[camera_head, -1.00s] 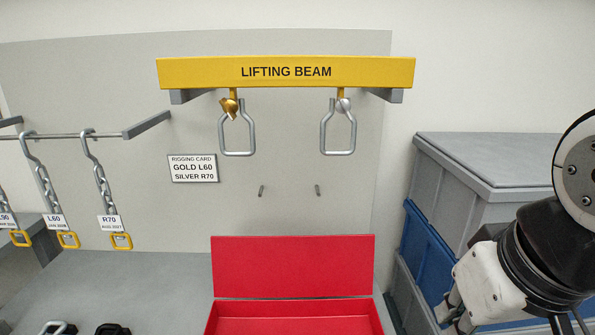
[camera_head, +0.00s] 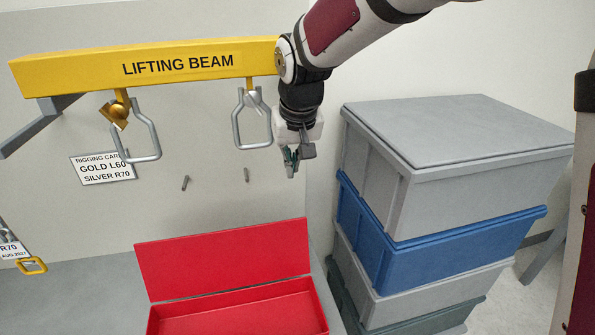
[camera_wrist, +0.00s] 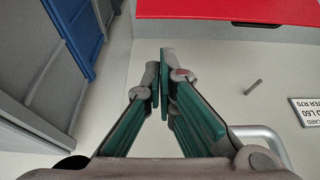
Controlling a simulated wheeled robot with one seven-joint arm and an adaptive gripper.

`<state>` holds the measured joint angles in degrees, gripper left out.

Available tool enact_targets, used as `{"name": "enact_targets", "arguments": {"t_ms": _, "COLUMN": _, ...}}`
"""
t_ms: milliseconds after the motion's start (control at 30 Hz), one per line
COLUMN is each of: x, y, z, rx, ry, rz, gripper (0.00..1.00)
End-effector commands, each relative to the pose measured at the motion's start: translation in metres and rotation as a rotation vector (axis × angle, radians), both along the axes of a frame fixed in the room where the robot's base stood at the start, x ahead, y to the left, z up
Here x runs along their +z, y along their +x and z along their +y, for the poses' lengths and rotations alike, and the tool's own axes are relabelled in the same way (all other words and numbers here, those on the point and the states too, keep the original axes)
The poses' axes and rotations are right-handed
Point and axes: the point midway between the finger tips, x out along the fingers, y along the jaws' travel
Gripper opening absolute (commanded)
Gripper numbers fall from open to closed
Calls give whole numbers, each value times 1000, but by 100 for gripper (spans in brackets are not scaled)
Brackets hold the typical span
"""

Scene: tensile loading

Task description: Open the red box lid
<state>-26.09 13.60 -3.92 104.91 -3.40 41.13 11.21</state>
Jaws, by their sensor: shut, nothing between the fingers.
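The red box (camera_head: 240,312) stands on the grey bench below the yellow beam. Its red lid (camera_head: 225,258) stands raised at the back, and the inside of the box shows. In the wrist view a red panel (camera_wrist: 230,9) of it shows at the top edge. My gripper (camera_head: 291,170) is shut and empty, pointing down in front of the wall, above and beside the lid's right end and apart from it. Its fingers (camera_wrist: 160,85) meet in the wrist view.
The yellow lifting beam (camera_head: 150,68) carries two steel shackles, the right one (camera_head: 252,120) close to my gripper. Stacked grey and blue crates (camera_head: 440,230) stand to the right. Two small pegs (camera_head: 185,183) stick out of the wall. A rigging card (camera_head: 103,168) hangs at left.

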Motion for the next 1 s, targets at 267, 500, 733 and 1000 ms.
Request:
{"name": "enact_targets", "arguments": {"t_ms": 267, "x": -23, "y": 9, "z": 5, "rx": 2, "ry": -3, "rz": 4, "gripper": 0}}
{"name": "enact_targets", "arguments": {"t_ms": 500, "x": -67, "y": 24, "z": 8, "rx": 2, "ry": -3, "rz": 5, "gripper": 0}}
{"name": "enact_targets", "arguments": {"t_ms": 733, "x": -110, "y": 40, "z": 11, "rx": 2, "ry": -3, "rz": 4, "gripper": 0}}
{"name": "enact_targets", "arguments": {"t_ms": 1000, "x": -158, "y": 58, "z": 16, "rx": 1, "ry": -1, "rz": 4, "gripper": 0}}
